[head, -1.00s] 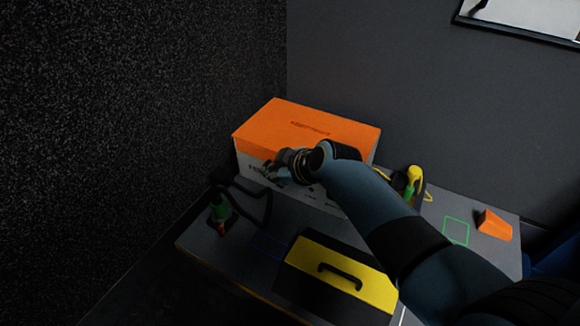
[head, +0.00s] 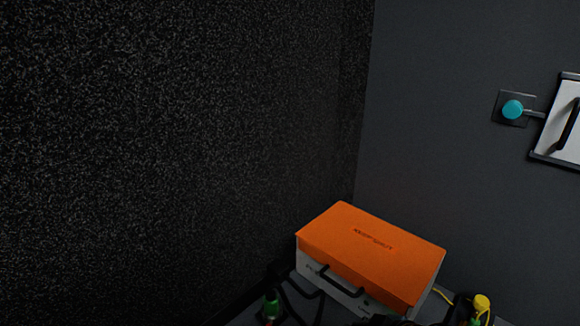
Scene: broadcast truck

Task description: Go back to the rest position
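Neither of my grippers can be made out in the head view. A dark shape at the bottom edge, in front of the box, is too cut off to identify. The box with an orange lid (head: 372,250) and a pale front stands in the corner at the lower right. Its lid is down, and a dark handle (head: 343,281) shows on its front.
A green-topped item (head: 271,305) and a black cable (head: 303,291) are left of the box. A yellow-topped item (head: 481,304) is right of it. A teal round knob (head: 512,109) and a white panel with a black handle (head: 560,125) are on the wall.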

